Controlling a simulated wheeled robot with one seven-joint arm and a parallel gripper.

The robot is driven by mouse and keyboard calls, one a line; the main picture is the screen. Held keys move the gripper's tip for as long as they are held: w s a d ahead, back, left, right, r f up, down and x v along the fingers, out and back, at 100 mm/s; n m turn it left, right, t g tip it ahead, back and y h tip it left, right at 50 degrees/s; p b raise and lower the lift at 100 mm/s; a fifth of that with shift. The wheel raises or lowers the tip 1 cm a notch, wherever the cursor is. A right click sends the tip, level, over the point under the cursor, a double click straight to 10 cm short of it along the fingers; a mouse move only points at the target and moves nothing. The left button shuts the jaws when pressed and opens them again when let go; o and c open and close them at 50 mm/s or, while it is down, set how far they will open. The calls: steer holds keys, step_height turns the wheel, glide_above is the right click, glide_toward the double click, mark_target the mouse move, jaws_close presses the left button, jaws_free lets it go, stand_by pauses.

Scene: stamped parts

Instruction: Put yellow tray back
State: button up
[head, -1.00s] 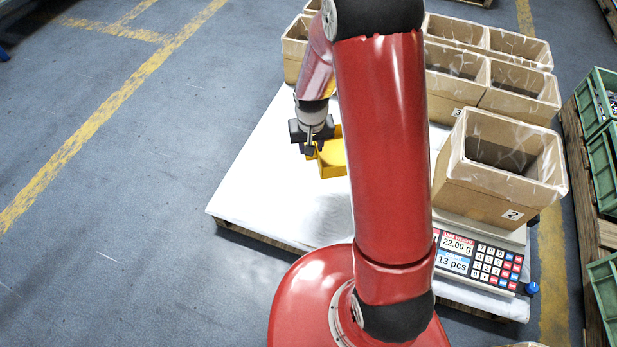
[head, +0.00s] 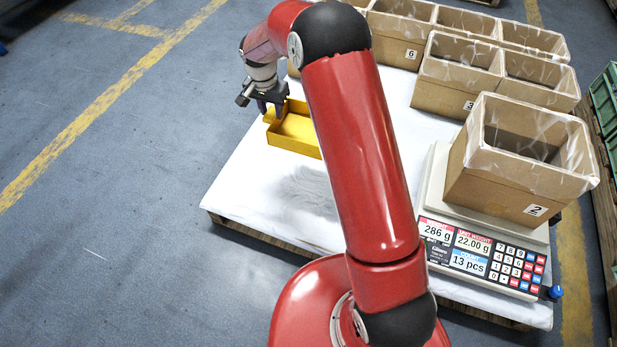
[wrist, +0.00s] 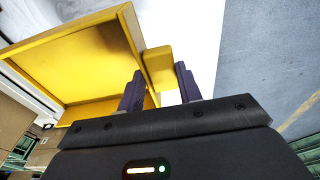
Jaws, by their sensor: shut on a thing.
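The yellow tray (head: 295,133) is at the left part of the white-covered pallet in the head view, partly hidden behind my arm. Its inside looks empty. My gripper (head: 270,108) is at its left end. In the wrist view the yellow tray (wrist: 80,62) fills the upper left, and the purple fingers of my gripper (wrist: 160,88) are shut on the tray's yellow tab. I cannot tell whether the tray touches the white surface or hangs just above it.
A box marked 2 (head: 520,160) stands on a counting scale (head: 480,250) at the right, its display reading 13 pcs. Several open cardboard boxes (head: 460,65) line the back. The white surface (head: 270,185) is clear at the front left. Green crates (head: 603,100) stand at the far right.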

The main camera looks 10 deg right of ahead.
mark_target(294, 133)
step_height(294, 133, down, 20)
steer(key=shift+w+r+b, duration=0.1)
steer(key=shift+b, duration=0.85)
steer(key=shift+a+f, duration=0.1)
steer(key=shift+f, duration=0.1)
steer(key=o, duration=1.2)
steer(key=shift+r, duration=0.15)
steer(key=r, duration=0.4)
steer(key=s+r, duration=0.1)
steer(key=r, duration=0.3)
steer(key=r+p, duration=0.1)
steer(key=r, duration=0.3)
steer(key=shift+s+a+r, duration=0.1)
steer(key=shift+s+a, duration=0.05)
steer(key=shift+a, duration=0.25)
